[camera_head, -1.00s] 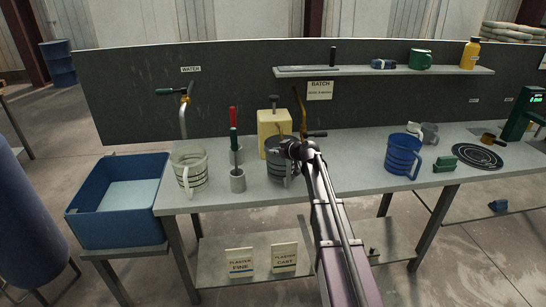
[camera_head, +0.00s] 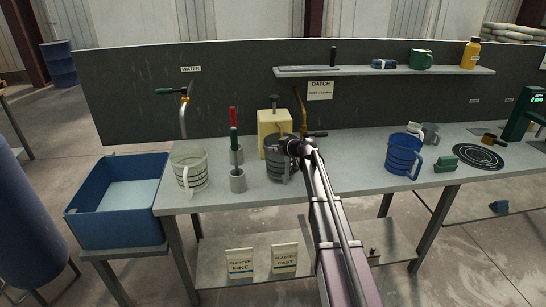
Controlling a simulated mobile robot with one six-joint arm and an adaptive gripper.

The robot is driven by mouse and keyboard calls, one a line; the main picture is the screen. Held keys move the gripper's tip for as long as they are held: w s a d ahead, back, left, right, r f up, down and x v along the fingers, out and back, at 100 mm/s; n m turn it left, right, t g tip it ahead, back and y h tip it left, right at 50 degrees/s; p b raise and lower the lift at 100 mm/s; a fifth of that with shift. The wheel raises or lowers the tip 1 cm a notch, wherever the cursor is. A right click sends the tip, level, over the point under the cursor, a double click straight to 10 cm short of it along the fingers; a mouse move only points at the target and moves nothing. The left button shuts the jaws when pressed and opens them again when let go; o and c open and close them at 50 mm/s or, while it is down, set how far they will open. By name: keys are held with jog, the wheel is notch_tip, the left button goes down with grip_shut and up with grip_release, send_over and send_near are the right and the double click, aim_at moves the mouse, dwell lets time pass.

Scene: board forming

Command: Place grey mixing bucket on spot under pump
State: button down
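The grey mixing bucket (camera_head: 278,163) stands on the workbench, left of centre, in front of the yellow pump container (camera_head: 268,124). A brass spout (camera_head: 302,110) rises just right of that container. My gripper (camera_head: 289,146) is at the bucket's upper right side and overlaps its rim in the picture. My arm reaches in from the lower right. The fingers are too small and dark to show whether they are open or shut on the bucket. The spot under the pump cannot be made out; the bucket and gripper cover that area.
Holders with red and green handled tools (camera_head: 237,180) stand close left of the bucket, with a white jug (camera_head: 190,170) farther left. A blue jug (camera_head: 403,155), green block (camera_head: 445,163) and black round plate (camera_head: 477,156) are to the right. The bench between gripper and blue jug is clear.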

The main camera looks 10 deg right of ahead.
aim_at(269, 154)
jog(key=shift+f+b, duration=1.3)
jog(key=shift+f, duration=0.2)
jog(key=c, duration=0.8)
grip_release()
jog(key=shift+s, duration=0.1)
jog(key=shift+r, duration=0.1)
jog(key=p+v, duration=0.4)
jog(key=v, duration=0.8)
jog(key=shift+p, duration=0.4)
jog(key=shift+s, duration=0.1)
